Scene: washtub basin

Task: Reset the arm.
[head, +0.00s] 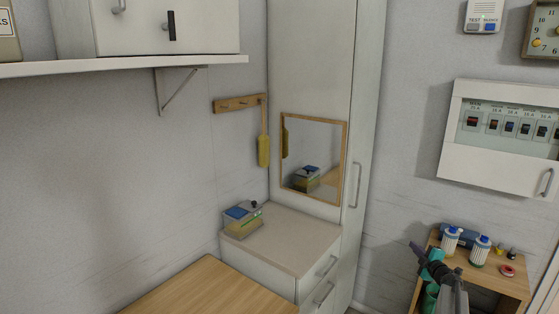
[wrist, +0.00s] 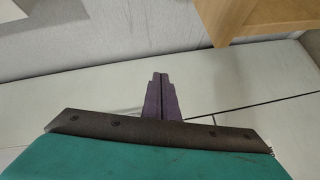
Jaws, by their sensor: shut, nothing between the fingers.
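My arm shows at the lower right of the head view, with teal and dark grey parts. My gripper (head: 417,249) is at its upper left end, dark purple, apart from the wall and in front of the left side of a small wooden shelf unit. In the wrist view my gripper (wrist: 159,78) points away from the camera. Its two purple fingers are together, with nothing between them. A pale panelled surface lies beyond the fingers.
The wooden shelf unit (head: 504,279) holds bottles and small items. A wooden tabletop (head: 210,292) is at lower left. A breaker box (head: 492,168) hangs at right.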

